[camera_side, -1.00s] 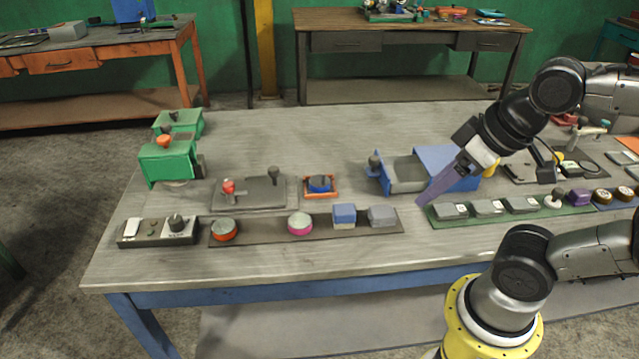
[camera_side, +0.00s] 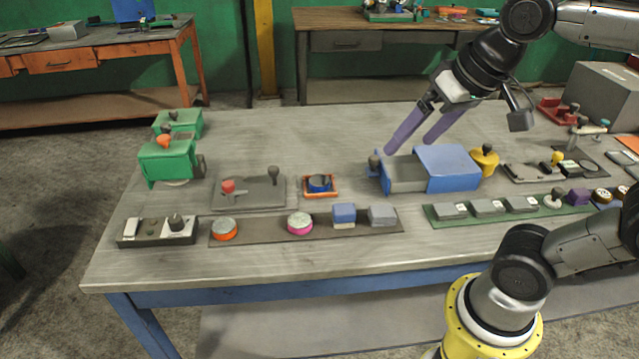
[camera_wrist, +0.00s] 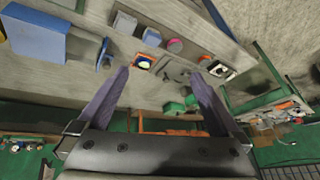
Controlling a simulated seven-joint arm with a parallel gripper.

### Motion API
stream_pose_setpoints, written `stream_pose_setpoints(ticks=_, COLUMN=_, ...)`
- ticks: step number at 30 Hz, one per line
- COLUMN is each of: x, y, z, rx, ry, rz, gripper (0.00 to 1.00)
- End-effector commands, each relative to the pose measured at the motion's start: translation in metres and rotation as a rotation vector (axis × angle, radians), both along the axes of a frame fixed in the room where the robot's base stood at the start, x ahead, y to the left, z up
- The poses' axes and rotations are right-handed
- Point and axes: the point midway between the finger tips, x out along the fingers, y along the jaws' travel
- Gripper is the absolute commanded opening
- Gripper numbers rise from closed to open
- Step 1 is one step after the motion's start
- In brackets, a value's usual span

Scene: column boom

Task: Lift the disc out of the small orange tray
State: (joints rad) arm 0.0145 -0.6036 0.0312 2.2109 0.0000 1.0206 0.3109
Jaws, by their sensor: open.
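The small orange tray (camera_side: 306,192) sits on the bench, left of the blue drawer box. In the wrist view the tray (camera_wrist: 136,60) and the disc (camera_wrist: 144,63) show small, beyond the left fingertip. My gripper (camera_side: 412,146) is open and empty, with two purple fingers spread. It is raised above the bench over the blue box, to the right of the tray and apart from it. In the wrist view the fingers (camera_wrist: 160,80) frame empty space.
A grey plate (camera_side: 250,192) with knobs lies left of the tray. A dark strip (camera_side: 265,232) with round and square blocks lies in front. Bare bench lies behind the tray.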

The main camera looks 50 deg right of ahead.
Motion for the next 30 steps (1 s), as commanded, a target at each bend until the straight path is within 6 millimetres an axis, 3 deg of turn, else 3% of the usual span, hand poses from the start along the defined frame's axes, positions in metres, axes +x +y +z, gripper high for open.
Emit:
stream_pose_setpoints(ticks=3, x=0.043, y=-0.006, z=0.018, rx=0.043, ry=0.046, rz=-0.107, gripper=1.0)
stream_pose_setpoints(ticks=8, x=0.106, y=-0.019, z=0.025, rx=0.092, ry=0.12, rz=-0.246, gripper=1.0)
stream_pose_setpoints(ticks=14, x=0.183, y=-0.041, z=0.002, rx=0.13, ry=0.222, rz=-0.394, gripper=1.0)
stream_pose_setpoints(ticks=18, x=0.23, y=-0.06, z=-0.034, rx=0.142, ry=0.298, rz=-0.474, gripper=1.0)
stream_pose_setpoints(ticks=24, x=0.269, y=-0.084, z=-0.094, rx=0.143, ry=0.396, rz=-0.522, gripper=1.0)
stream_pose_setpoints(ticks=30, x=0.271, y=-0.093, z=-0.132, rx=0.14, ry=0.467, rz=-0.543, gripper=1.0)
